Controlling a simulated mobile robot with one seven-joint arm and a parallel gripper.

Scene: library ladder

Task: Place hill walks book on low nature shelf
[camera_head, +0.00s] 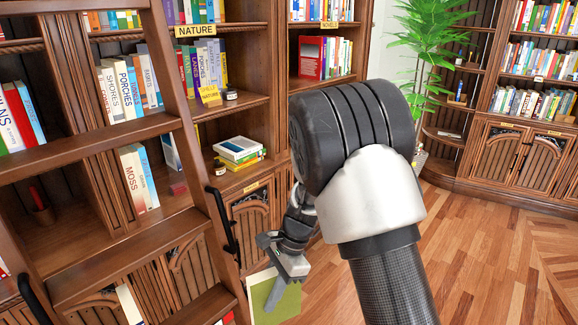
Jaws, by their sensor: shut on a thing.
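My gripper (287,272) is at the lower middle, below the bulky wrist and forearm of my arm. It is shut on a green book with a pale edge (283,302), which hangs low in front of the bookcase's lower doors. No title can be read on it, so I cannot tell that it is the hill walks book. The NATURE sign (194,31) is at the top of the middle bookcase section. The low shelf under that sign (228,187) lies up and left of my gripper and holds a short flat stack of books (238,150).
A wooden ladder (190,120) with black handles leans across the left, partly in front of the shelves. Upright books (203,70) fill part of the shelf above. A potted plant (425,45) stands behind my arm. Wooden floor (490,250) is clear on the right.

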